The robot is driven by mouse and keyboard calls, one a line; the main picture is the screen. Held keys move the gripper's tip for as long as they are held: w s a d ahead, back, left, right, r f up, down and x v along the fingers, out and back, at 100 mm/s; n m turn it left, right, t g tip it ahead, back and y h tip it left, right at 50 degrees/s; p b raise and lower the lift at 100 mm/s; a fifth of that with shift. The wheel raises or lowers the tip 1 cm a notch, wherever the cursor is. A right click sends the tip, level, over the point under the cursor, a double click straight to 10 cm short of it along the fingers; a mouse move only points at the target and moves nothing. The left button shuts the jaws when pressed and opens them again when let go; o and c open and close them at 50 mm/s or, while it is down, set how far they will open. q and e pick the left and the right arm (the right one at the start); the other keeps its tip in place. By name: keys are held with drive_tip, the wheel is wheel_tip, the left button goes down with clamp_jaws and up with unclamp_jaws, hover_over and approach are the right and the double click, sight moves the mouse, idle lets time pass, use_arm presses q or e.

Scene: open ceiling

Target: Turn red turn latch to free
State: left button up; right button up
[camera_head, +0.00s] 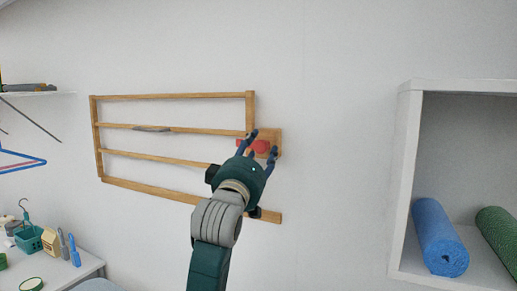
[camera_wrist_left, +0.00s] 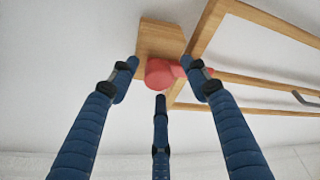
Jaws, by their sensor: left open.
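The red turn latch (camera_head: 261,146) sits on a small wooden block (camera_head: 274,136) at the right end of a wooden wall rack (camera_head: 175,97). In the left wrist view the latch (camera_wrist_left: 160,73) shows as a round red knob with a part reaching right toward the rack frame. My left gripper (camera_head: 262,147) is in front of the latch, its blue fingers spread and open. In the wrist view the fingers (camera_wrist_left: 160,75) stand around the knob, with a gap at the sides; whether any finger touches it I cannot tell. My right gripper is not in view.
A white shelf (camera_head: 404,180) with a blue roll (camera_head: 438,238) and a green roll (camera_head: 497,235) stands at the right. A white table (camera_head: 70,274) with small items is at lower left. A blue hanger (camera_head: 22,160) hangs at the left. The wall between rack and shelf is bare.

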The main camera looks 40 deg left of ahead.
use_arm(q)
drive_tip(key=shift+c, duration=0.2)
drive_tip(key=c, duration=0.4)
drive_tip(key=shift+d, duration=0.1)
clamp_jaws()
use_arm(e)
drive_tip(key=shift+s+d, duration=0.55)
